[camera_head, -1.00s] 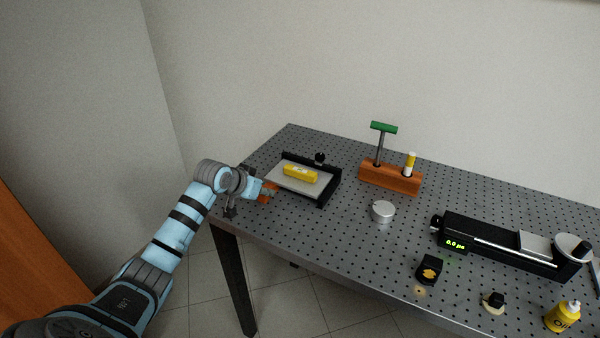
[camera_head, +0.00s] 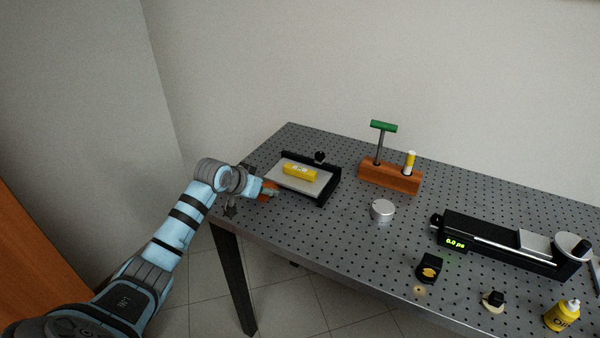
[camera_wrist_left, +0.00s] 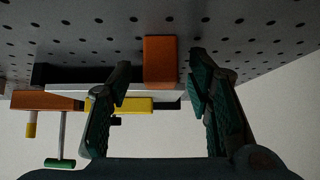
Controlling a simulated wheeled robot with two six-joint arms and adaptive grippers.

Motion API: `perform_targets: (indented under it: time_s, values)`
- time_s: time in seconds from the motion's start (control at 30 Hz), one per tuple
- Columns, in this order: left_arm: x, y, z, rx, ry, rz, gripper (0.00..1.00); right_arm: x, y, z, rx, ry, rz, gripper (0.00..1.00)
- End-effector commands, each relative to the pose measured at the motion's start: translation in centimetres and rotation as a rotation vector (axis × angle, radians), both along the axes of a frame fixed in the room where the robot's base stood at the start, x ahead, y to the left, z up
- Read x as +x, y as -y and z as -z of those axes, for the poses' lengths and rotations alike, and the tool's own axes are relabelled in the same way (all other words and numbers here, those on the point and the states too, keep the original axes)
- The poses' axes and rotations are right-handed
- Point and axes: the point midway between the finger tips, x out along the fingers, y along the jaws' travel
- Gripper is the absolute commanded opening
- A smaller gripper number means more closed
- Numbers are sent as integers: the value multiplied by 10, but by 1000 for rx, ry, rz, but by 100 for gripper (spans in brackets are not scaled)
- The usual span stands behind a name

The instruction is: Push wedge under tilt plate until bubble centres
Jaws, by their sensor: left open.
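The orange wedge (camera_head: 268,188) is at the left edge of the tilt plate (camera_head: 314,187), a pale plate in a black frame. A yellow bubble level (camera_head: 299,172) lies on the plate; its bubble is too small to read. My left gripper (camera_head: 262,191) is at the wedge, on the side away from the plate. My right gripper is out of view.
A wooden block (camera_head: 389,178) with a green-handled tool stands right of the plate. A round metal disc (camera_head: 382,211) lies in front of it. A black rail device (camera_head: 505,244) fills the right side. The perforated table (camera_head: 330,238) is bare in front of the plate.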

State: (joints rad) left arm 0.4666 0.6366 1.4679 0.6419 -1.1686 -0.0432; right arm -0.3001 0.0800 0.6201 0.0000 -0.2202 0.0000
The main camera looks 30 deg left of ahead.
Motion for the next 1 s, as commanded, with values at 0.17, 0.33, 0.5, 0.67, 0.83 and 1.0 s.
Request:
perform_targets:
  time_s: [0.17,0.33,0.5,0.67,0.83,1.0]
  values:
    - [-6,-1,-7,2,2,-1,46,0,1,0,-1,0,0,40]
    - [-36,-2,-36,9,2,1,46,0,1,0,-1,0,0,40]
    - [-69,0,-68,11,-2,2,46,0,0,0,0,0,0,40]
    - [-83,1,-83,4,-1,1,46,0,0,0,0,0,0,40]
    - [-85,3,-85,0,-1,1,46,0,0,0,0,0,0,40]
    - [-85,2,-85,-1,0,1,46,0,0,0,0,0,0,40]
